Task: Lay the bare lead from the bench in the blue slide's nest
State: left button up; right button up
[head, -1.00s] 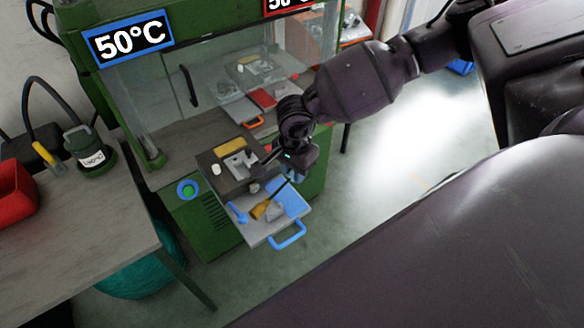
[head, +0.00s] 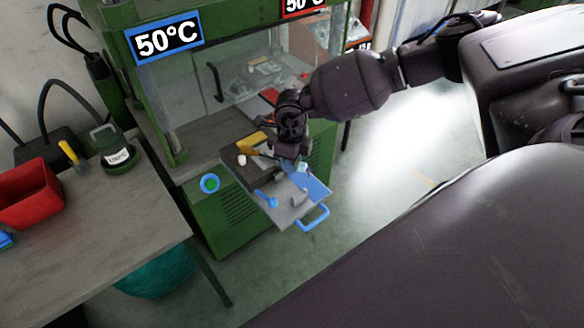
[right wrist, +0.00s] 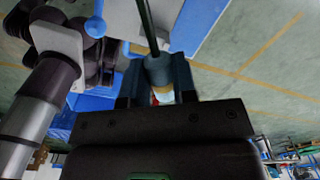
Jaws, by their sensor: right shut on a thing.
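The blue slide (head: 287,214) is pulled out at the front of the green press, with its blue handle (head: 314,218) toward me. A grey block (head: 300,197) and a small blue lever (head: 267,198) show on it. My right gripper (head: 290,165) is over the slide's rear edge, by the dark mould block. In the right wrist view it (right wrist: 155,85) is shut on the lead (right wrist: 158,70), a grey-teal sleeve with a dark cable running up. A brownish-yellow part shows beside the gripper in the head view; whether it belongs to the lead I cannot tell. The nest is not clearly visible. My left gripper is out of view.
The mould block (head: 232,158) carries a yellow bar (head: 252,139) and a small white piece (head: 241,160). A second station with a red-edged slide lies behind.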

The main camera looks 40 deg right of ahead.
aim_at(291, 194)
jog(key=shift+a+m, duration=0.1)
jog(key=shift+m, duration=0.8)
jog(key=shift+w+m, duration=0.1)
jog(key=shift+m, duration=0.5)
jog(key=shift+d+m, duration=0.25)
jog(key=shift+m, duration=0.95)
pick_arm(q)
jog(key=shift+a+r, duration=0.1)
pick_arm(e)
jog(key=shift+a+m, duration=0.1)
jog(key=shift+m, duration=0.2)
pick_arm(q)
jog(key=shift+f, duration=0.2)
pick_arm(e)
jog(key=shift+f, duration=0.2)
jog(key=shift+f+b, duration=2.4)
jog(key=shift+f, duration=0.85)
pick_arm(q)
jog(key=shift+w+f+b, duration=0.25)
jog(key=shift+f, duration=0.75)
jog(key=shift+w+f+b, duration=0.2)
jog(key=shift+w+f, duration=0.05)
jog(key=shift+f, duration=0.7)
pick_arm(e)
jog(key=shift+f, duration=0.8)
